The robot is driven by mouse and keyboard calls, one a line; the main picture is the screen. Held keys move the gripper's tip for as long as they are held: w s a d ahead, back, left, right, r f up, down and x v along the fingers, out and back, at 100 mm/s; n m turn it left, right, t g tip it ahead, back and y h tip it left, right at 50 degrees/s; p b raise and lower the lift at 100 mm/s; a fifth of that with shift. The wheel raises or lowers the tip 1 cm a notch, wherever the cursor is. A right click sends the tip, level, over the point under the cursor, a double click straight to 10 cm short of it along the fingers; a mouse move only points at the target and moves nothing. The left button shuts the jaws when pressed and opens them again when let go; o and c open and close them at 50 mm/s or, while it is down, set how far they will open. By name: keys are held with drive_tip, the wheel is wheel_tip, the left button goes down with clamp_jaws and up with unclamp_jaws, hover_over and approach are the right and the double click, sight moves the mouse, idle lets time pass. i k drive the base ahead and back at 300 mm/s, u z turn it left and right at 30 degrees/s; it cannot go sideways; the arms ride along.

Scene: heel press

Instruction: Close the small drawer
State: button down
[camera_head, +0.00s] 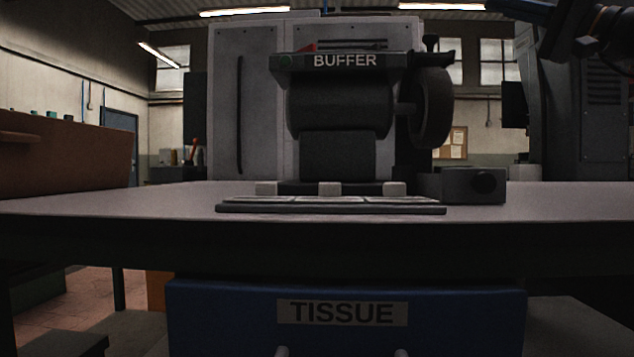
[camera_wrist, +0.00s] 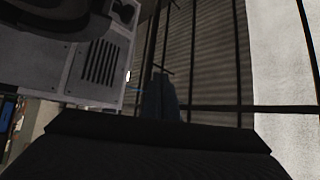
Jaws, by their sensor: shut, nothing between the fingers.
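A blue drawer (camera_head: 225,322) with a grey label reading TISSUE sits under the table at the bottom middle of the head view. Two pale handle posts (camera_head: 400,352) show at the picture's bottom edge; the rest of the handle is cut off. I cannot tell how far the drawer stands out. My gripper (camera_wrist: 160,82) shows in the wrist view as narrow bluish fingers close together, shut and empty, beyond a dark wrist part. It points at a ribbed wall, away from the drawer, which is not in the wrist view. My arm shows at the head view's upper right.
The grey table (camera_head: 120,205) spans the head view above the drawer. On it stand a buffer machine (camera_head: 345,110), a flat dark tray (camera_head: 330,209) and a small dark box (camera_head: 455,185). A brown box (camera_head: 65,155) is at left. Dark bars (camera_wrist: 215,60) cross the wrist view.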

sight(450, 185)
drive_tip(key=z, duration=0.05)
drive_tip(key=k, duration=1)
drive_tip(key=u, duration=0.05)
